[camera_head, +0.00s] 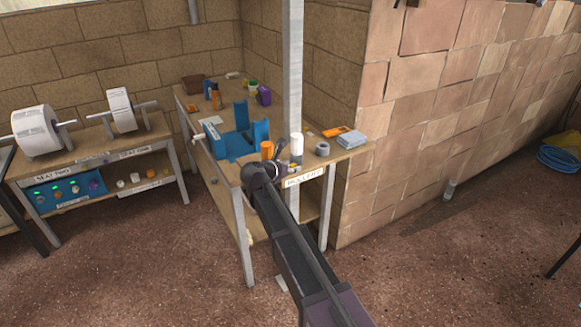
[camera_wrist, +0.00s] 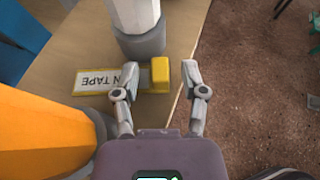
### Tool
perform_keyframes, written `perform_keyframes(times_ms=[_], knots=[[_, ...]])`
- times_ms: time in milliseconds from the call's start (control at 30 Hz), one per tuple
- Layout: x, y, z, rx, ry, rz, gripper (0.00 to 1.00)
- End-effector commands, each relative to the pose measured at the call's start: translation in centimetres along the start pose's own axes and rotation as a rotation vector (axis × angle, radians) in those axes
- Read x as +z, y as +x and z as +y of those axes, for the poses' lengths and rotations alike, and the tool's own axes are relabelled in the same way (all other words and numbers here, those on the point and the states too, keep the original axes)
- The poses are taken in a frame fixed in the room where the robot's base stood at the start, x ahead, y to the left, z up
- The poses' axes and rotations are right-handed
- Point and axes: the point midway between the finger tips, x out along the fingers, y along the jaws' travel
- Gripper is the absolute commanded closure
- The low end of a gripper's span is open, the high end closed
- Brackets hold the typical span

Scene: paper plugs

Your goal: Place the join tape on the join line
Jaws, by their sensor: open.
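In the wrist view, a small yellow block-like piece (camera_wrist: 160,74), apparently the join tape, lies on the wooden bench beside a yellow-edged label (camera_wrist: 92,82). My gripper (camera_wrist: 160,70) is open, with one finger on each side of the yellow piece; the left finger covers part of the label. I cannot tell whether either finger touches the piece. In the head view my gripper (camera_head: 278,168) is at the bench's front edge and the tape cannot be made out. I cannot pick out a join line.
A white bottle with a grey base (camera_head: 296,148) stands close beyond the fingers. An orange cylinder (camera_head: 267,150) stands close at left. A blue cradle (camera_head: 240,143) is farther back on the bench. Two paper rolls (camera_head: 36,130) (camera_head: 121,109) sit on the left bench.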

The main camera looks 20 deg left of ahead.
Motion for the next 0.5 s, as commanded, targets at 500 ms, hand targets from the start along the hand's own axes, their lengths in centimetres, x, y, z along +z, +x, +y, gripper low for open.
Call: perform_keyframes(times_ms=[500], knots=[[0.4, -6.0, -0.1, 0.002, -0.001, 0.000, 0.44]])
